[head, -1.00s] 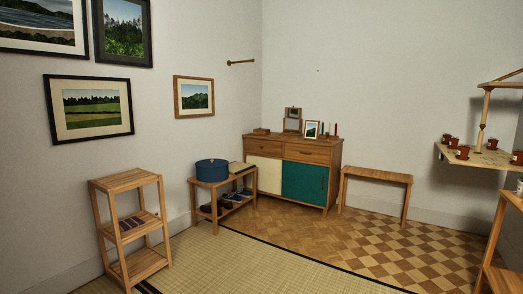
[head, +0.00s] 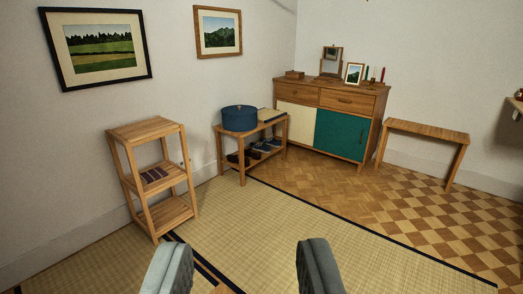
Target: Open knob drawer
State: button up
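A wooden sideboard (head: 366,102) stands in the far corner. Its top row has two wooden drawers: the left drawer (head: 296,92) has what looks like a small knob, and the right drawer (head: 346,101) has a dark handle. Both look closed. Below them are a cream sliding door (head: 294,117) and a green one (head: 339,135). My gripper (head: 243,268) shows at the bottom edge with its two grey fingers wide apart and nothing between them. It is far from the sideboard, across the mat.
A slatted shelf (head: 147,130) stands at the left wall. A low bench (head: 219,152) with a blue round box (head: 239,118) and shoes stands left of the sideboard. A wooden side table (head: 428,130) is to its right. The tatami mat (head: 290,225) and parquet floor are clear.

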aim_at(302, 93)
jog(key=i, duration=4.5)
jog(key=i+z, duration=0.1)
jog(key=i, duration=0.45)
jog(key=i+j+z, duration=0.15)
jog(key=i, duration=0.4)
